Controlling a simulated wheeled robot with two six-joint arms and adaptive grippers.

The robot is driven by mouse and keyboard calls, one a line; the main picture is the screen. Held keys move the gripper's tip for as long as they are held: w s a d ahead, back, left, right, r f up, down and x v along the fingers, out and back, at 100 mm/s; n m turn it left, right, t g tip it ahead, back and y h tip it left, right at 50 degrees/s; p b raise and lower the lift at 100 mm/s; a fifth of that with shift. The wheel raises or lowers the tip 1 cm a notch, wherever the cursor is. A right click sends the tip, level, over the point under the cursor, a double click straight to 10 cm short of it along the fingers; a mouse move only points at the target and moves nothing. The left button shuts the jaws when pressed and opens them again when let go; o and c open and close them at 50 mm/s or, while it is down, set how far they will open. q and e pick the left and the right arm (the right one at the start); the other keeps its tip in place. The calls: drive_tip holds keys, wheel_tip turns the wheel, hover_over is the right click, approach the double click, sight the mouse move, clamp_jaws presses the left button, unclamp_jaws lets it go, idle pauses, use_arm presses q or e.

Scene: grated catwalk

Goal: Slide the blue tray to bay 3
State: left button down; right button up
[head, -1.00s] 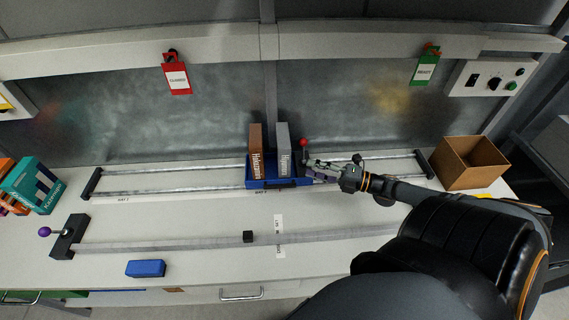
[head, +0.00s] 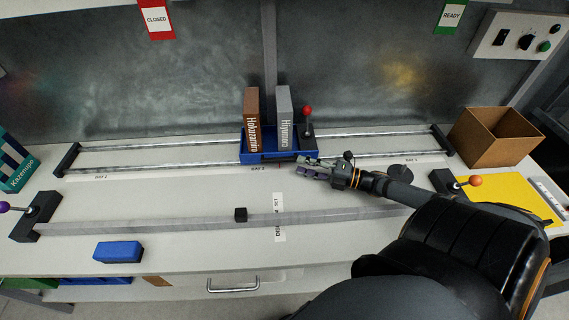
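The blue tray (head: 242,146) sits on the two rails at the back of the bench, near the middle. It holds a brown box (head: 251,112) and a grey box (head: 283,112), both upright. A lever with a red ball (head: 308,110) stands at its right end. My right gripper (head: 300,165) is just in front of the tray's front right corner, close to it; I cannot tell if it touches. Its fingers are small and seen from above, so their opening is unclear. My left gripper is out of view.
Small bay labels run along the front rail, the right one (head: 415,160) near the rails' right end. The rails are clear on both sides of the tray. A front rail (head: 130,225) carries a black block (head: 240,214). A blue block (head: 118,251) and an open brown box (head: 495,140) flank the work area.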

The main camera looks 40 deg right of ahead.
sight(285, 161)
drive_tip(key=b+x, duration=0.2)
drive_tip(key=x, duration=0.4)
drive_tip(key=shift+w+a+f, duration=0.1)
drive_tip(key=shift+w+f, duration=0.05)
drive_tip(key=shift+w+a, duration=0.25)
drive_tip(key=shift+w, duration=0.05)
clamp_jaws()
